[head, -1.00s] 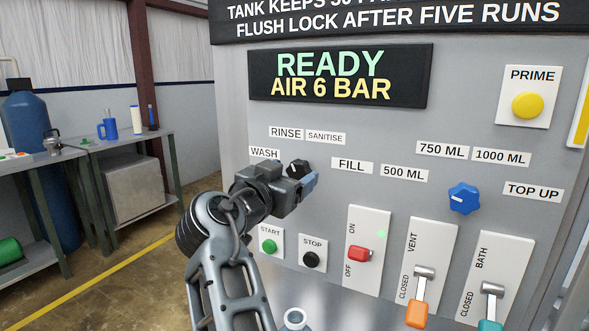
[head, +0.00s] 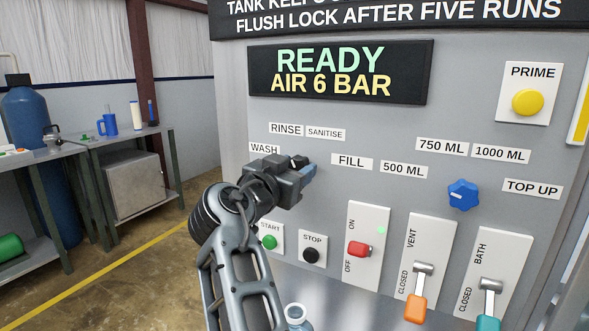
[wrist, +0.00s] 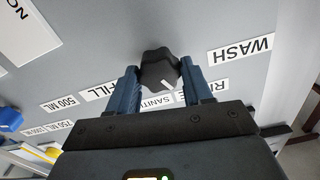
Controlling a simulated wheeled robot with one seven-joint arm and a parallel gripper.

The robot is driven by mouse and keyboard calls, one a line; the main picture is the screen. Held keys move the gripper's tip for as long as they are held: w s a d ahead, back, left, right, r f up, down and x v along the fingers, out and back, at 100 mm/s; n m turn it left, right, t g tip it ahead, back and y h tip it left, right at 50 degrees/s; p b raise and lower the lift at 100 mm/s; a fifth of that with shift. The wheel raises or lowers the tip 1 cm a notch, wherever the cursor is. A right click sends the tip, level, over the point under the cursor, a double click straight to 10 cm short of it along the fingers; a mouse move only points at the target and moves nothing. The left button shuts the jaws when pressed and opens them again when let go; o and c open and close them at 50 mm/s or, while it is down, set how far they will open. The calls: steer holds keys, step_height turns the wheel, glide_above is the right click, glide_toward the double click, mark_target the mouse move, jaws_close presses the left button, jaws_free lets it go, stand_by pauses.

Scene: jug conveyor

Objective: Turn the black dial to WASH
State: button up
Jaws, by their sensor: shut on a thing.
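The black dial (wrist: 156,66) sits on the grey panel in the wrist view, between the two blue fingers of my gripper (wrist: 160,80). My gripper is shut on it. The dial's white mark points towards the SANITISE label (wrist: 158,102), which the fingers and gripper body partly cover. The WASH label (wrist: 240,48) is to the right of the dial, and the FILL label (wrist: 103,88) to the left. In the head view my gripper (head: 307,173) hides most of the dial. The WASH label (head: 265,149) shows just left of it there.
A blue dial (head: 463,195) is to the right on the panel. Below my gripper are a green START button (head: 269,242), a black STOP button (head: 311,255), and a red switch (head: 359,249). Orange (head: 416,308) and teal (head: 488,323) levers stand at the lower right.

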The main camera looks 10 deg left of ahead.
steer(key=shift+c, duration=0.5)
steer(key=shift+n, duration=0.4)
steer(key=n, duration=0.3)
steer(key=shift+n+b, duration=0.3)
steer(key=n+p, duration=0.1)
steer(key=n, duration=0.4)
steer(key=shift+a+n, duration=0.15)
steer(key=shift+n, duration=0.15)
steer(key=o, duration=1)
steer(key=shift+o, duration=0.2)
